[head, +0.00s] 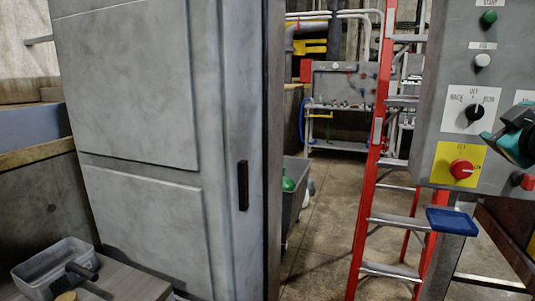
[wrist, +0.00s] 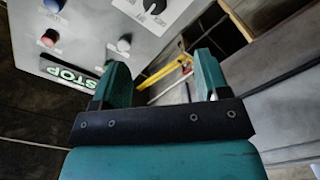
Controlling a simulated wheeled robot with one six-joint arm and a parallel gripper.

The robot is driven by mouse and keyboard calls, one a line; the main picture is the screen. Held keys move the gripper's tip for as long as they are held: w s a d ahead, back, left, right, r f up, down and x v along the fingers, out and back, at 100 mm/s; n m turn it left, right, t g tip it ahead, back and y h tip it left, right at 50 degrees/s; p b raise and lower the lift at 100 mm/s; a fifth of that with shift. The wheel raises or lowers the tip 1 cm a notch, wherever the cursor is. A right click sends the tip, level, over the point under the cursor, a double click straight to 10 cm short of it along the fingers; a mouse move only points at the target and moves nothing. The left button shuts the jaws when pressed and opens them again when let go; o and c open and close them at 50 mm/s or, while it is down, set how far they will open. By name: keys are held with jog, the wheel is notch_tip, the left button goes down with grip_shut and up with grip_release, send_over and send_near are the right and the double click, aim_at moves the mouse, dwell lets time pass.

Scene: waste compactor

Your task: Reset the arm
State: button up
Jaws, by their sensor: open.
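My gripper (wrist: 160,78) is open in the wrist view, its two teal fingers spread apart with nothing between them. In the head view my gripper (head: 490,138) shows in part at the right edge, in front of the grey control panel (head: 440,95). The panel carries a green start button (head: 488,18), a white button (head: 483,61), a black selector switch (head: 474,112) and a red button (head: 461,169) on a yellow plate. In the wrist view the control panel (wrist: 90,25) lies beyond the fingers. I cannot tell whether the gripper touches it.
A large grey cabinet door (head: 150,90) stands at the left. A red ladder (head: 366,185) stands behind the panel. A grey bin (head: 297,180) is beside the door. A grey tray (head: 38,278) sits at lower left. Concrete floor (head: 322,215) is clear between door and ladder.

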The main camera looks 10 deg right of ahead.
jog(key=w+a+f+n+g+y, duration=0.1)
jog(key=a+f+g+y, duration=0.2)
jog(key=a, duration=0.5)
jog(key=a+f+y, duration=0.4)
jog(key=a+y, duration=0.1)
jog(key=a, duration=0.3)
jog(key=w+a+f+n+g+y, duration=0.1)
jog(key=a+f+g+y, duration=0.2)
jog(key=a, duration=0.5)
jog(key=s+a+f+g, duration=0.2)
jog(key=s+a+g, duration=0.1)
jog(key=s+a, duration=0.1)
jog(key=s+a+f+g+y, duration=0.1)
jog(key=s+a+g, duration=0.2)
jog(key=s, duration=0.3)
jog(key=s+a+f+n+g+y+p, duration=0.1)
jog(key=s+a+f+g, duration=0.1)
jog(key=s+a, duration=0.3)
jog(key=shift+s+a+f+g, duration=0.25)
jog(key=shift+a+f+g, duration=0.1)
jog(key=shift+g, duration=0.25)
